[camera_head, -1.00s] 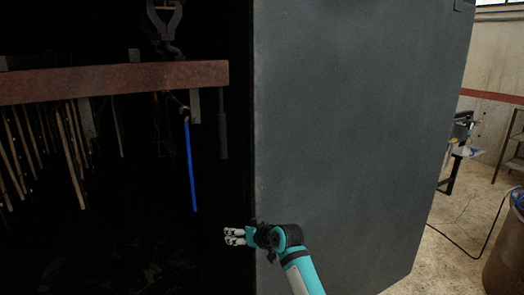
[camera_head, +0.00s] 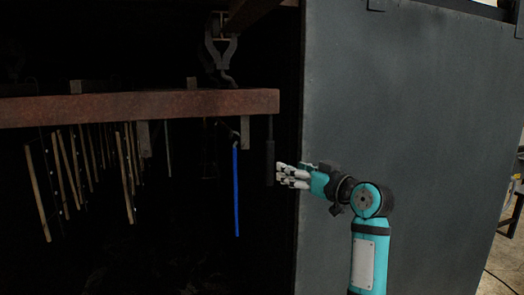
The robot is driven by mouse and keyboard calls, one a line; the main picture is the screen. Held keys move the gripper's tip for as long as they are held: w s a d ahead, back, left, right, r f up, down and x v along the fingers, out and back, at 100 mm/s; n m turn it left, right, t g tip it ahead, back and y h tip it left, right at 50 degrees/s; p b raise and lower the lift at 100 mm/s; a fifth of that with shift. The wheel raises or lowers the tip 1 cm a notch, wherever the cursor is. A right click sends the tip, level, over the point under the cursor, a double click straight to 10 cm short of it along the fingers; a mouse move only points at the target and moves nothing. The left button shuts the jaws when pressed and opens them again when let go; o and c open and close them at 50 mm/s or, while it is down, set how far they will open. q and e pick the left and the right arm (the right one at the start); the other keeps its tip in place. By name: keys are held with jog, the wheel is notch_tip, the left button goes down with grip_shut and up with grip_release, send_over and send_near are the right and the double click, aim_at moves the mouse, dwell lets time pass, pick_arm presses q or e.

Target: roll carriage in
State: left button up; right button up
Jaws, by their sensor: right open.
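The carriage shows as a rusty brown beam (camera_head: 170,106) hanging level inside a dark enclosure, from a forked hanger (camera_head: 220,45) under an overhead rail (camera_head: 252,12). A dark cylindrical handle (camera_head: 270,160) hangs down near the beam's right end. My right gripper (camera_head: 281,175) is open, with its fingertips pointing left at the handle's right side, near its lower part. I cannot tell whether they touch it. My left gripper is not in view.
A blue strip (camera_head: 236,190) and several thin rods (camera_head: 127,180) hang below the beam. A large grey panel (camera_head: 400,110) stands right of the opening, behind my right arm. The enclosure's depth is too dark to make out.

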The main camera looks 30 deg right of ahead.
aim_at(272, 161)
jog(key=w+p, duration=0.1)
jog(key=w, duration=0.8)
jog(key=shift+a, duration=0.35)
jog(key=shift+s, duration=0.1)
grip_shut()
